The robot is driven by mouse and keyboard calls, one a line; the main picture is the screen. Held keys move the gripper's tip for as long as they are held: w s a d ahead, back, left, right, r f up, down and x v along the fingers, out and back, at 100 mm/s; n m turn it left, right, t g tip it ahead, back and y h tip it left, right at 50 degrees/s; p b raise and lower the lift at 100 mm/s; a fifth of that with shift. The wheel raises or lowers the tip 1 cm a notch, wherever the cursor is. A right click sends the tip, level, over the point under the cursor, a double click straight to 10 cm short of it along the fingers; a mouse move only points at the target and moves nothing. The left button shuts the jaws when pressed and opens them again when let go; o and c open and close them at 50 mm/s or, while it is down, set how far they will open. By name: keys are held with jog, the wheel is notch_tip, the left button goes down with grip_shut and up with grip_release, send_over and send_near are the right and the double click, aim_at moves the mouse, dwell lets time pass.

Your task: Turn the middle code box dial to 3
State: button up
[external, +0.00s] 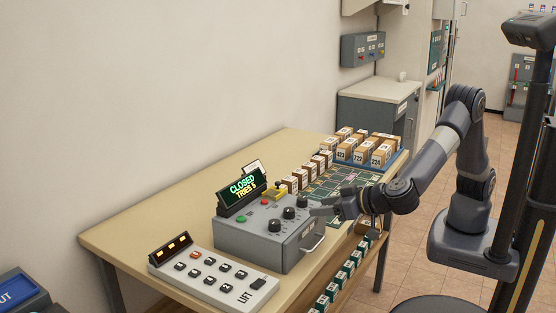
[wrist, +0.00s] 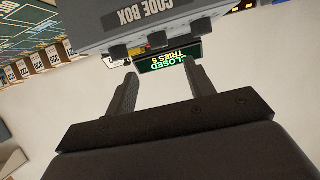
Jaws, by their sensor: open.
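The grey code box (external: 262,240) stands on the table with three black dials in a row on its sloped top. The middle dial (external: 289,213) sits between the other two; its pointer setting is too small to read. The box's display (external: 243,189) reads CLOSED and TRIES 5. My gripper (external: 318,211) is at the right side of the box, close to the dials. In the wrist view the code box (wrist: 95,28) appears upside down. The two fingers of my gripper (wrist: 158,70) are spread and empty, with the middle dial (wrist: 157,40) beyond the gap between them.
A white lift panel (external: 214,276) with buttons lies on the table in front of the box. Small parcels (external: 300,178) and a tray of larger boxes (external: 368,148) stand behind.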

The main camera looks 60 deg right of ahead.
aim_at(292, 210)
jog(key=p+x, duration=0.2)
jog(key=x, duration=0.8)
jog(key=shift+c, duration=0.4)
jog(key=shift+f, duration=0.1)
jog(key=c, duration=0.9)
